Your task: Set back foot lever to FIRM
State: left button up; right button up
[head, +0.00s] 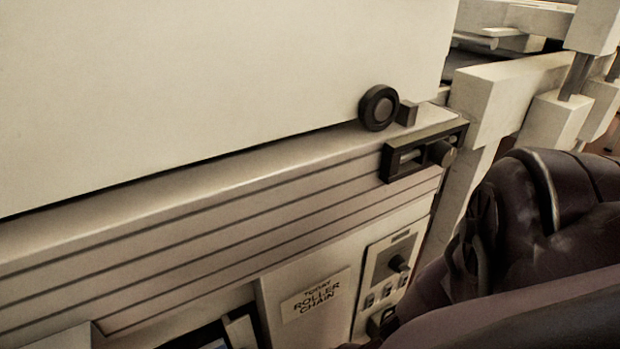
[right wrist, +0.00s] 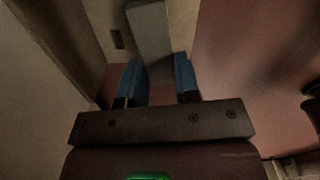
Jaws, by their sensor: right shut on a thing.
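In the right wrist view my right gripper (right wrist: 158,66) has two blue-tipped fingers on either side of a flat grey bar (right wrist: 149,25). It is shut on this bar, which runs away between the fingertips. I cannot tell from its visible part whether the bar is the back foot lever. No FIRM marking is readable in either view. In the head view my dark right arm fills the lower right, and the right gripper does not show there. My left gripper is in neither view.
In the head view a large pale machine housing (head: 200,90) fills the left. A dark round knob (head: 379,108) and a dark framed slot (head: 424,152) sit at its corner. Below are a "ROLLER CHAIN" sign (head: 316,297) and a small control panel (head: 388,270). Reddish surfaces (right wrist: 250,75) flank the right gripper.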

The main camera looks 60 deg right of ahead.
jog(key=shift+w+d+m, duration=0.2)
jog(key=shift+w+m, duration=0.15)
jog(key=shift+m, duration=0.75)
jog(key=o, duration=0.9)
jog(key=shift+w+r+p, duration=0.15)
jog(key=shift+r+p, duration=0.25)
jog(key=shift+r, duration=0.15)
pick_arm(q)
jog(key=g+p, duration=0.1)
jog(key=p, duration=0.1)
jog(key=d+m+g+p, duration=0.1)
jog(key=p, duration=0.2)
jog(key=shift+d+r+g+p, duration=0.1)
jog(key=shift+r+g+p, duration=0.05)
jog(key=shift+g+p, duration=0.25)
pick_arm(e)
notch_tip(320, 180, up, 10)
jog(key=shift+f, duration=0.1)
